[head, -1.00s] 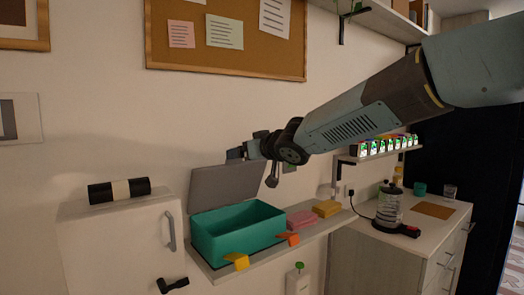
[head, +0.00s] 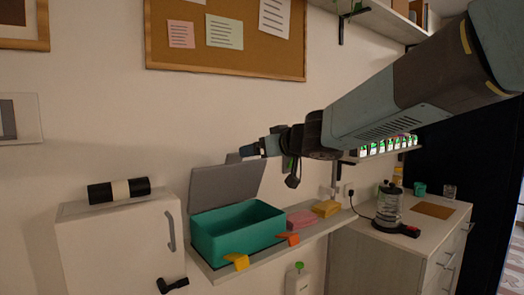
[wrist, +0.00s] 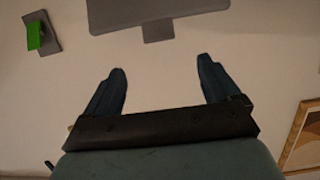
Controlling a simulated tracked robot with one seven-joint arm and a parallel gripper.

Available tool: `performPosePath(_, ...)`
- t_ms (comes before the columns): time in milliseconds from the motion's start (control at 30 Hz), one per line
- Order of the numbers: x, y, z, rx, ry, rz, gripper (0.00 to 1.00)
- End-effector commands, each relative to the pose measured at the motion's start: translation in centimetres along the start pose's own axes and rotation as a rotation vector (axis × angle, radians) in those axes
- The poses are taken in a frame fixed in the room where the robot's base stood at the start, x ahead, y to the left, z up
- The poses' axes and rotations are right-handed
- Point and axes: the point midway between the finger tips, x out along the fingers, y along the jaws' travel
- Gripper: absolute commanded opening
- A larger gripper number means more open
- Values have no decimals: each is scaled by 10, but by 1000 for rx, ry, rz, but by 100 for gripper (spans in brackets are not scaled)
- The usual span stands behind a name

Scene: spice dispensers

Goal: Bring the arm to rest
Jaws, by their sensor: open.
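My gripper (head: 245,153) is in front of the wall, above the teal box (head: 240,232) and close to its raised grey lid (head: 225,185). I cannot tell from the head view whether it touches the lid. In the wrist view my gripper (wrist: 161,82) shows two dark fingers spread wide with nothing between them. The grey lid (wrist: 155,12) shows beyond the fingertips there. My arm reaches in from the upper right of the head view.
Pink (head: 301,219) and yellow (head: 325,208) blocks lie beside the box on the narrow shelf. A row of spice dispensers (head: 388,147) sits on a shelf behind my arm. A white cabinet (head: 110,245) stands left.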

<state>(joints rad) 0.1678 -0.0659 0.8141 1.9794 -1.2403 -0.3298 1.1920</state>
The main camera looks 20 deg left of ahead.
Motion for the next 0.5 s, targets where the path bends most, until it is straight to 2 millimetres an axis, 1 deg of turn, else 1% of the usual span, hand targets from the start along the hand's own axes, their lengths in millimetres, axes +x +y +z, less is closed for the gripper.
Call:
performPosePath(233, 0, 0, 0, -1, 0, 2, 89)
performPosePath(300, -3, 4, 1, -5, -2, 21, 89)
performPosePath(367, -10, 14, 4, -9, -8, 66, 89)
performPosePath(400, -17, 24, 7, -14, -15, 110, 89)
performPosePath(467, -33, 43, 12, -23, -31, 199, 89)
performPosePath(500, -47, 58, 17, -28, -46, 270, 89)
